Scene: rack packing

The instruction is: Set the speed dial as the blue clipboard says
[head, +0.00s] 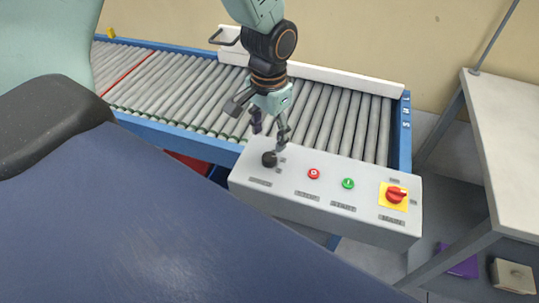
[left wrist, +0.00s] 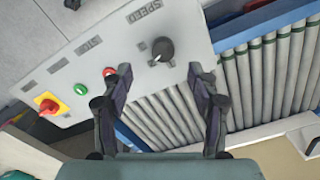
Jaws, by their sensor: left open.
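The speed dial (head: 269,159) is a round black knob at the left end of the grey control panel (head: 325,206). In the left wrist view the dial (left wrist: 162,48) has a pale pointer line, with the word SPEED printed beside it. My left gripper (head: 269,142) is open and empty, just above and behind the dial. In the left wrist view its two fingers (left wrist: 160,82) stand apart, with the dial beyond the gap between their tips. I see no contact. The blue clipboard is not in view, and my right gripper is not in view.
The panel also bears a red button (head: 313,174), a green button (head: 348,184) and a red rotary switch on a yellow plate (head: 397,195). A roller conveyor (head: 330,115) with a blue frame runs behind it. A white table (head: 505,120) stands at the right.

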